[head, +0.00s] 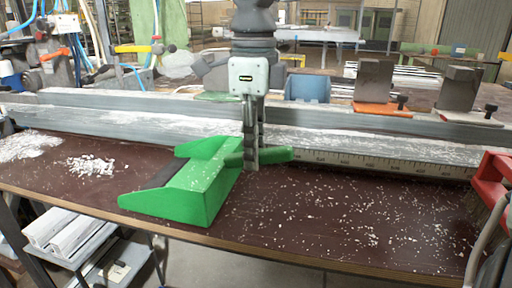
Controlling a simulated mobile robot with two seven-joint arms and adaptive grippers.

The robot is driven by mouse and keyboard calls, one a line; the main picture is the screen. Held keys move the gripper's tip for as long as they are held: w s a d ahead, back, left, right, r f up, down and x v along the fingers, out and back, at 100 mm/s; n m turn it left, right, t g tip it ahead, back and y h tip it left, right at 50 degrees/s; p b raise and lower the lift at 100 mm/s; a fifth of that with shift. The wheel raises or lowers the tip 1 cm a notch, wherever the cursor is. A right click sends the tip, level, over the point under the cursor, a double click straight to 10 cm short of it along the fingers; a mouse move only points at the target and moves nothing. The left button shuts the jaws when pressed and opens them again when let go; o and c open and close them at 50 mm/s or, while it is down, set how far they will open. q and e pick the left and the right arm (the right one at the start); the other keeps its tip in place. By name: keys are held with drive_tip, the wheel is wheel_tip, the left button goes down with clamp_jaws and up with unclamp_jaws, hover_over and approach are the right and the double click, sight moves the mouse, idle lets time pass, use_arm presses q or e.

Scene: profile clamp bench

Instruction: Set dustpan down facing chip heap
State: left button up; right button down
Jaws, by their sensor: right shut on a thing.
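The green dustpan (190,190) is near the middle of the brown bench top, its open side with a dark lip turned left, towards the chips. It looks level; I cannot tell whether its underside touches the bench. My right gripper (251,164) comes down from above and is shut on the dustpan's green handle (278,155), at the pan's right. A small heap of white chips (91,165) lies left of the dustpan, with bare bench between them. My left gripper is not in view.
A larger chip patch (28,146) lies at the far left. Long metal profiles (150,126) with a scale (360,160) run behind the dustpan. Loose chips (340,215) are scattered to the right. A red object (492,178) stands at the right edge. The bench's front edge (290,258) is close.

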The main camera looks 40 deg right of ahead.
drive_tip(key=shift+r, duration=0.1)
idle(0.3)
drive_tip(key=c, duration=1.2)
unclamp_jaws()
drive_tip(key=o, duration=1.2)
drive_tip(key=s+d+r+p, duration=0.1)
drive_tip(key=s+d+r, duration=0.2)
drive_tip(key=s+d, duration=0.4)
drive_tip(key=shift+s+r, duration=0.2)
drive_tip(key=shift+s, duration=0.5)
